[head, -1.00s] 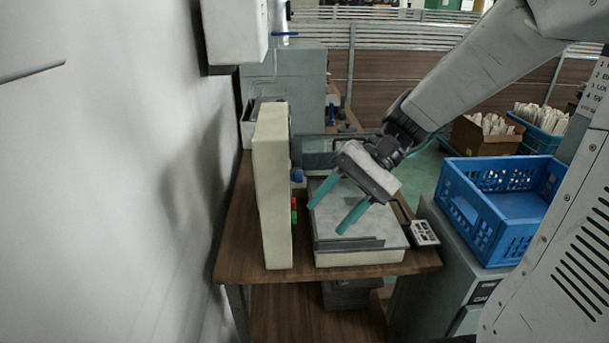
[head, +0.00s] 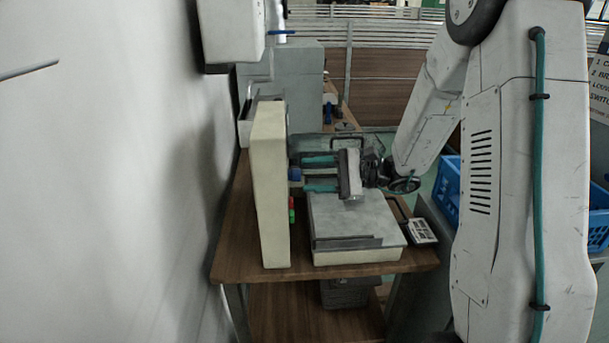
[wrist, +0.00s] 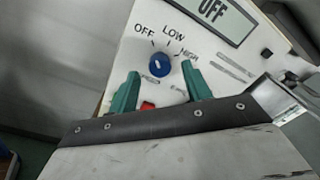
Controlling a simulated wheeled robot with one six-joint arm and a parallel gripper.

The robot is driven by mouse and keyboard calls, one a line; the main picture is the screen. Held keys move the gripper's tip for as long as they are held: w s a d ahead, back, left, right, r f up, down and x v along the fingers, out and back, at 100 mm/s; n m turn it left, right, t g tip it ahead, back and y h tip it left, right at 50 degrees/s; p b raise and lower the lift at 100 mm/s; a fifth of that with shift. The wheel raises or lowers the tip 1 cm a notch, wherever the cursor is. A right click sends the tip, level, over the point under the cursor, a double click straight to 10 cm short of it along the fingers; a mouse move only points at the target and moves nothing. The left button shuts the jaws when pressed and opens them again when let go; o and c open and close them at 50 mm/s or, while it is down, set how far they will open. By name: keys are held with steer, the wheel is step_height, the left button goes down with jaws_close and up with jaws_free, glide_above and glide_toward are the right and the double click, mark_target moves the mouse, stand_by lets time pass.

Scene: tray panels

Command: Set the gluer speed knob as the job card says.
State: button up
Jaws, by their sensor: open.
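The blue speed knob (wrist: 159,65) sits on a pale panel in the wrist view, with OFF, LOW and HIGH printed around it. Its white mark is too small to read surely. The panel's display (wrist: 212,14) reads OFF. The knob (head: 295,174) also shows in the head view on the upright panel box (head: 271,190). My gripper (head: 303,174) is open and faces the panel, its teal fingers above and below the knob's level. In the wrist view my fingertips (wrist: 160,74) lie on either side of the knob; contact is not visible. No readable job card shows.
Red and green buttons (head: 291,210) lie below the knob; the red one (wrist: 148,106) shows between my fingers. A flat grey-topped unit (head: 355,222) stands under my gripper. A small white card or keypad (head: 422,231) sits at its right. A blue crate (head: 448,190) is behind my arm.

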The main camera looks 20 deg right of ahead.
mark_target(294, 175)
steer(key=shift+x, duration=1.1)
steer(key=shift+c, duration=0.3)
steer(key=c, duration=0.9)
steer(key=shift+c, duration=0.2)
